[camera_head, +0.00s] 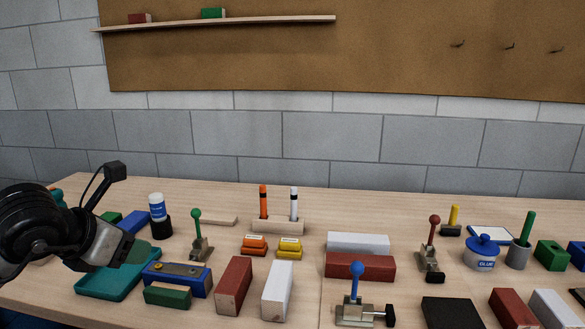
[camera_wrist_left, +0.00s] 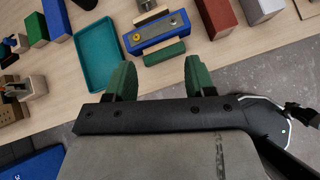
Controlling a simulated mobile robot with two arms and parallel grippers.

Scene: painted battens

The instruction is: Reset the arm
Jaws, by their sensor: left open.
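My left gripper (camera_head: 133,252) comes in from the left in the head view, held above the teal tray (camera_head: 112,285) at the table's left part. In the left wrist view the left gripper (camera_wrist_left: 157,75) shows two green fingers set wide apart, with nothing between them. The teal tray shows in the wrist view (camera_wrist_left: 97,55) beyond the left finger and looks empty. My right gripper is in neither view.
A blue block with a metal strip (camera_head: 178,276) and a green block (camera_head: 167,296) lie beside the tray. Toggle clamps with green (camera_head: 197,235), blue (camera_head: 356,290) and red (camera_head: 433,245) knobs stand on the table. A marker holder (camera_head: 277,227) stands mid-table.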

